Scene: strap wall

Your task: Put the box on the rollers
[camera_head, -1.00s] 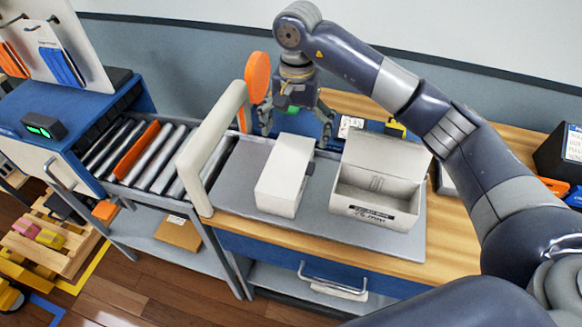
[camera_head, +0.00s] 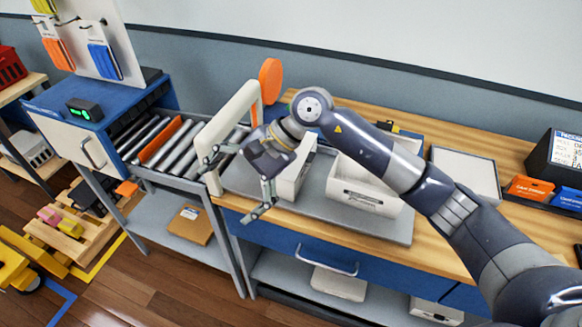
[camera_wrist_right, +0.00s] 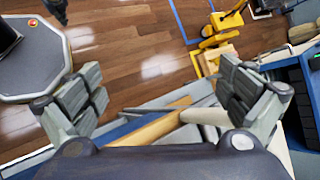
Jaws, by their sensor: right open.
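A narrow closed white box (camera_head: 292,182) stands on the grey mat on the wooden bench, partly hidden by my right gripper. An open white box (camera_head: 365,190) with black print on its front stands to its right, partly hidden behind my arm. I cannot tell which one the task means. Metal rollers (camera_head: 183,147), one orange, lie to the left and run under a cream arch (camera_head: 234,120). My right gripper (camera_head: 236,185) is open and empty, fingers spread at the bench's front left by the arch foot. Its open fingers show in the right wrist view (camera_wrist_right: 160,80). My left gripper is not in view.
An orange disc (camera_head: 270,80) stands behind the arch. A flat white tray (camera_head: 466,172) and orange and blue packs (camera_head: 542,190) lie on the right of the bench. A blue cabinet (camera_head: 92,125) stands left of the rollers. The grey mat's front strip (camera_head: 335,222) is clear.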

